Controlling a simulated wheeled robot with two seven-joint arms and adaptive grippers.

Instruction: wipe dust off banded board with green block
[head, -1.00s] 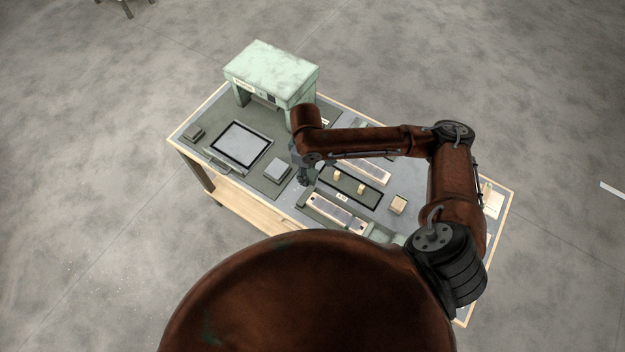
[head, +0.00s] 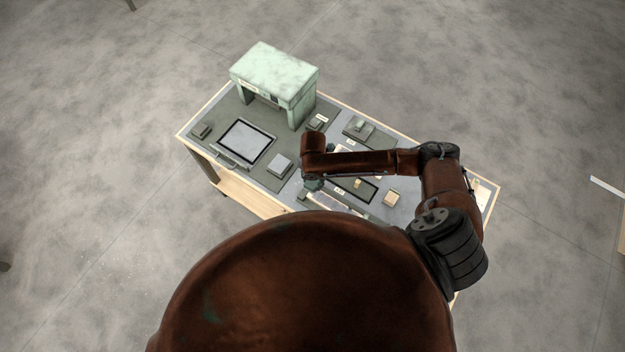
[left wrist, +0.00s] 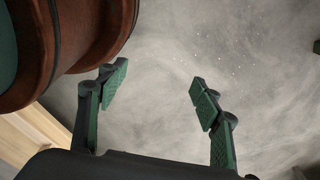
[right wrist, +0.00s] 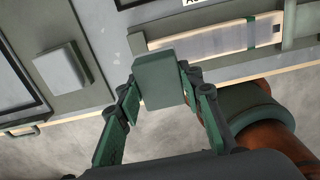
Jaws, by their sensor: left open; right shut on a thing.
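My right gripper (right wrist: 158,95) is shut on the green block (right wrist: 160,72), a dull grey-green block, in the right wrist view. The block covers part of the left end of the pale banded board (right wrist: 215,42), which has a dark green band near its right end. I cannot tell whether block and board touch, nor make out dust clearly. My left gripper (left wrist: 155,95) is open and empty over floor in the left wrist view.
A grey square block (right wrist: 64,67) lies left of the board; it also shows in the head view (head: 280,165). A black-framed panel (head: 246,142) and a pale green stand (head: 275,70) are further left and back. A tan block (head: 391,198) lies to the right.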

